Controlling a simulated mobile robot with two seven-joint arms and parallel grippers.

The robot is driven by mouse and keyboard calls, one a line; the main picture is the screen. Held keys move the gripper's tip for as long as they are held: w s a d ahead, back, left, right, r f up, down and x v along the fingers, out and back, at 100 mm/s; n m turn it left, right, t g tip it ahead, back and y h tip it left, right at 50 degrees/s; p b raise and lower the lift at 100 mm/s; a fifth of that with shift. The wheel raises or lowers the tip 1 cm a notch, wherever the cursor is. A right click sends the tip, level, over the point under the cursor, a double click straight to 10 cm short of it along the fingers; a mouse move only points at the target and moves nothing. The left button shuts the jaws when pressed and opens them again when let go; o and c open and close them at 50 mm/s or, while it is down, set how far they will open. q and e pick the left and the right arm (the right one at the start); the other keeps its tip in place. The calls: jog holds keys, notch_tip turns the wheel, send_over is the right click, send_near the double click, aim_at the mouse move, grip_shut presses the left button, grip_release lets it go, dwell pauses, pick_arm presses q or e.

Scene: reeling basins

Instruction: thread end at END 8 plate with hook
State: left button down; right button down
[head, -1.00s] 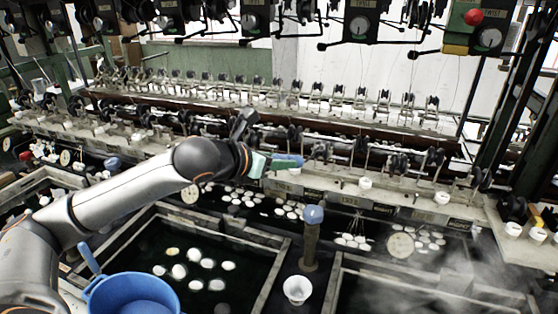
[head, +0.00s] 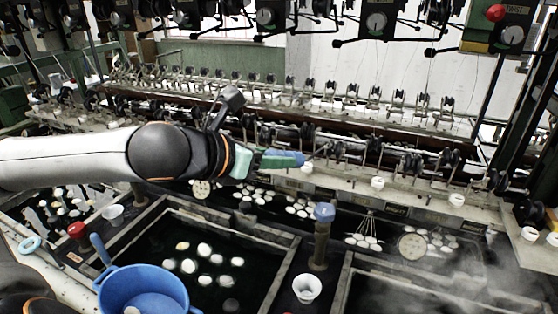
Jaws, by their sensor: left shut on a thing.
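My left gripper (head: 262,161) reaches in from the left and is shut on a slim blue thing (head: 284,159), which points right. It may be the hook's handle; I make out no hook tip. Both are in front of the reeling bench's front ledge (head: 345,186), above the basins. Small plates (head: 397,211) line the ledge's front face, but their lettering is too small to read, so I cannot tell which is END 8. I cannot make out a loose thread end. My right gripper is not in view.
A blue-topped post (head: 322,240) stands between two dark basins. A white cup (head: 307,289) is below it, and a blue pan (head: 142,290) sits at lower left. White cocoons (head: 204,250) float in the basin. Reels and black arms hang above; steam rises at lower right.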

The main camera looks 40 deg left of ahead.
pick_arm(q)
jog(key=shift+s+a+r, duration=0.15)
jog(key=shift+s+r, duration=0.1)
jog(key=shift+r, duration=0.3)
jog(key=s+a+r+p, duration=0.2)
jog(key=s+r+p, duration=0.2)
jog(key=s+r, duration=0.4)
notch_tip(320, 180, up, 4)
jog(key=shift+s+a, duration=0.25)
jog(key=shift+a, duration=0.1)
jog(key=shift+f, duration=0.1)
